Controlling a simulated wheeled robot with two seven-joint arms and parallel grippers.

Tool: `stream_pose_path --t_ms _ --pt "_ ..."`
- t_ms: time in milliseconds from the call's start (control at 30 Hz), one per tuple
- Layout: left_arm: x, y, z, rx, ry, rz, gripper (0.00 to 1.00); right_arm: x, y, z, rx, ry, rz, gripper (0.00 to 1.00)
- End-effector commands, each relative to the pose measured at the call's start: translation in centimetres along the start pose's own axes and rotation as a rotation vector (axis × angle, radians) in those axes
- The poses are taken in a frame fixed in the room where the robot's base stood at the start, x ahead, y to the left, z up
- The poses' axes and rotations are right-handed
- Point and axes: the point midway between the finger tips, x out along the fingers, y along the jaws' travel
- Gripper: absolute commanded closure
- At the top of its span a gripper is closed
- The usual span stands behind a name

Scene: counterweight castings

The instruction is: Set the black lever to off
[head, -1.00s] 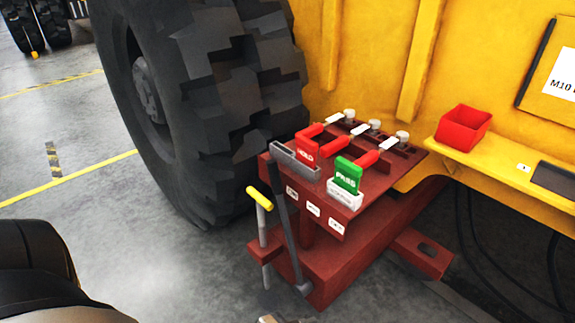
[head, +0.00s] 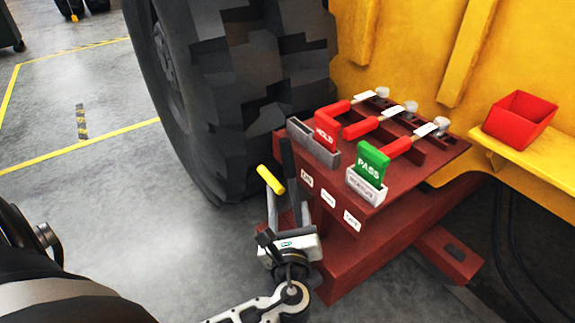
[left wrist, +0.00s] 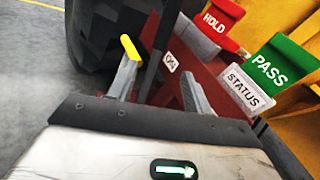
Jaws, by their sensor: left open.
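The black lever (head: 287,160) stands upright at the front left corner of the dark red stand, tilted slightly, its lower part hidden behind my gripper. In the left wrist view the black lever (left wrist: 152,62) rises between the two fingers, beside a yellow-handled lever (left wrist: 130,47). That yellow handle (head: 270,180) is just left of the black lever in the head view. My left gripper (head: 288,205) is open, its fingers on either side of the black lever; I cannot tell whether they touch it. It also shows in the left wrist view (left wrist: 158,75). My right gripper is out of view.
The red stand (head: 400,185) carries small white labels, a red HOLD tag (head: 326,130), a green PASS tag (head: 371,165) and several red-handled clamps. A large tyre (head: 250,90) stands close behind. A red bin (head: 520,120) sits on a yellow ledge.

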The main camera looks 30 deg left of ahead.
Motion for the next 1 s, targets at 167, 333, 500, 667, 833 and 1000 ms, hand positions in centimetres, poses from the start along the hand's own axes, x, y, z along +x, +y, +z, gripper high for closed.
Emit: stream_pose_path --t_ms 167,333,500,667,833,1000 --pt "1.0 -0.5 1.5 0.126 -0.097 0.000 0.50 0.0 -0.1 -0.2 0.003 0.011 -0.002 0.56" --pt "3.6 -0.6 1.9 0.126 -0.100 0.000 0.50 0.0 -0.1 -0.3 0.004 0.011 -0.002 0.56" --pt "7.3 -0.6 2.2 0.125 -0.099 0.001 0.50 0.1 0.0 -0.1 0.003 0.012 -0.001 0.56" --pt "10.8 -0.6 2.4 0.123 -0.096 0.001 0.50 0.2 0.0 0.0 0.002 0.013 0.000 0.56" --pt "13.9 -0.6 2.7 0.122 -0.095 0.001 0.50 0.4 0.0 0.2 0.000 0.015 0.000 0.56" --pt "15.7 -0.6 2.8 0.122 -0.093 0.000 0.50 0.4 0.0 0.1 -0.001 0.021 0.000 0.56"
